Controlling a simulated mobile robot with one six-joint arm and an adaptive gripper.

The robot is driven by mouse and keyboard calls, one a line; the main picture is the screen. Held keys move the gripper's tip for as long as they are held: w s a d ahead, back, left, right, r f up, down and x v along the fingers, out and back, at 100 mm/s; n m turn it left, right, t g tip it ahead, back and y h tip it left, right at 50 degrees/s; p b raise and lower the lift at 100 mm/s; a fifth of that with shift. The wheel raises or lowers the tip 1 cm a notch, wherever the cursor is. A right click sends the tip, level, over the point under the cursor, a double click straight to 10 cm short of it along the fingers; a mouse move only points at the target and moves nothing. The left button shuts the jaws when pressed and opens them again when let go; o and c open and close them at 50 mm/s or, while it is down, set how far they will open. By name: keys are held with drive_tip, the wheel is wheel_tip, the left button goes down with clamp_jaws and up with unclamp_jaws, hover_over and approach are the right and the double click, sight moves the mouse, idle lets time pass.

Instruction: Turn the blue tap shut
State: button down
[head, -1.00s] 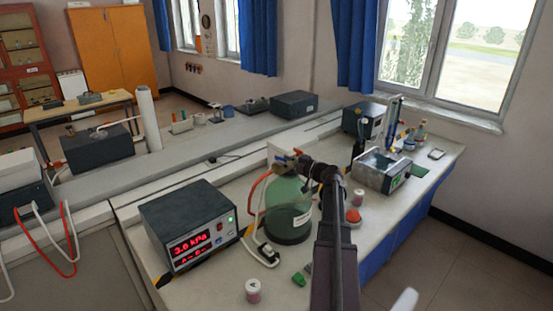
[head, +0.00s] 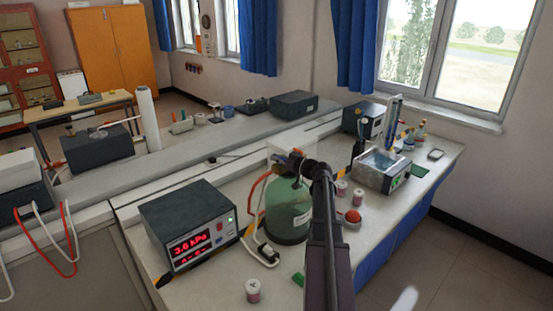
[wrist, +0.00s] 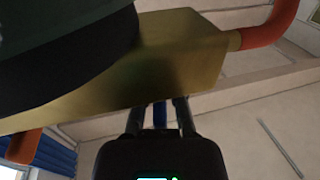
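The green bottle (head: 288,210) stands on the bench with a fitting on its neck. In the wrist view the fitting shows as a brass-coloured body (wrist: 165,50) with orange hose ends. A narrow blue bar, which looks like the blue tap's handle (wrist: 160,114), shows between my fingers. My gripper (wrist: 160,102) is open, one dark finger on each side of the blue bar with gaps visible. I cannot tell whether either finger touches it. In the head view my gripper (head: 292,163) is at the bottle top, and my arm hides most of the tap.
A meter box (head: 187,225) with a red display stands left of the bottle. An orange hose (head: 254,188) runs beside the bottle. Small lidded jars (head: 358,197), a red round object (head: 352,216) and a metal bath (head: 381,170) are to the right. A jar (head: 253,291) stands in front.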

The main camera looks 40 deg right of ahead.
drive_tip(key=shift+m+h, duration=0.4)
drive_tip(key=shift+h, duration=0.5)
drive_tip(key=shift+d+m+t+h, duration=0.2)
drive_tip(key=shift+m+t+h, duration=0.2)
drive_tip(key=shift+m+h, duration=0.75)
drive_tip(key=shift+w, duration=0.1)
drive_tip(key=c, duration=0.7)
unclamp_jaws()
drive_tip(key=shift+c, duration=0.2)
drive_tip(key=s, duration=1.2)
drive_tip(key=shift+d, duration=0.4)
